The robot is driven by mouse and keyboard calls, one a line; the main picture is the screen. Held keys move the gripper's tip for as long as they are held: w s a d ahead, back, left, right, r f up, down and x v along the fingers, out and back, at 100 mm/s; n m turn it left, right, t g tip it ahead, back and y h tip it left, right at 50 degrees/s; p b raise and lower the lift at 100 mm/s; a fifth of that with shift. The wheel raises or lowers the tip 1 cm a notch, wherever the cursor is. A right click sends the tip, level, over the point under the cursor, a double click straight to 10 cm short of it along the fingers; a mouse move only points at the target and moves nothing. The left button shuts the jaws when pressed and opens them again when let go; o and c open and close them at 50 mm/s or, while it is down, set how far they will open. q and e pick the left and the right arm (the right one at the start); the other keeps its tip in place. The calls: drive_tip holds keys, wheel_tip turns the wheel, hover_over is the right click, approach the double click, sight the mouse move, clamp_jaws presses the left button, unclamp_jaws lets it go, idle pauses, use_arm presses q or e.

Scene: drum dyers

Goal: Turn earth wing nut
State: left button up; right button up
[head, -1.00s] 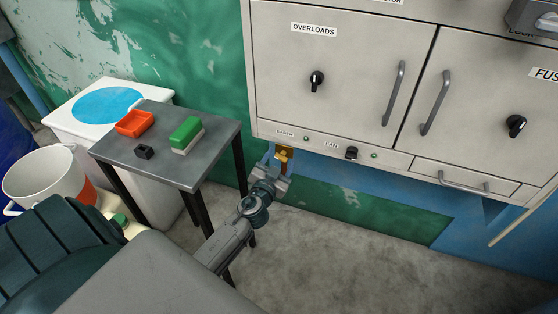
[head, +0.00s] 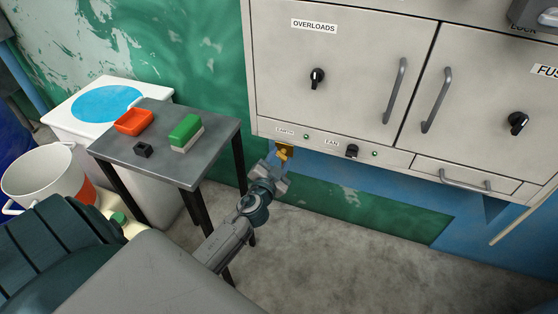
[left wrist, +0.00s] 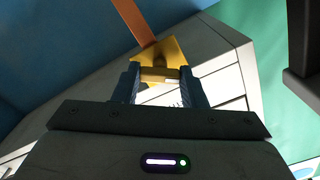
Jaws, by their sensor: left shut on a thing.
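The earth wing nut (head: 285,150) is a small yellow brass piece under the EARTH label at the lower left edge of the grey cabinet. In the left wrist view the yellow wing nut (left wrist: 157,75) sits between my two fingertips, in front of a yellow plate (left wrist: 172,52) with an orange strap (left wrist: 132,20). My left gripper (head: 277,168) reaches up to it from below and is shut on it. It also shows in the left wrist view (left wrist: 160,82). The fingers partly hide the nut in the head view. My right gripper is not in view.
The grey cabinet (head: 340,60) carries black knobs, handles and a FAN switch (head: 351,150) just right of the nut. A metal side table (head: 165,165) with an orange tray (head: 134,121) and a green brush (head: 186,131) stands to the left. Bare floor lies below the cabinet.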

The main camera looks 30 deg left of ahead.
use_arm(q)
drive_tip(key=shift+m, duration=2.4)
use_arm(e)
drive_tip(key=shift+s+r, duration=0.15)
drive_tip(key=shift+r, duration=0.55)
use_arm(q)
drive_tip(key=o, duration=1)
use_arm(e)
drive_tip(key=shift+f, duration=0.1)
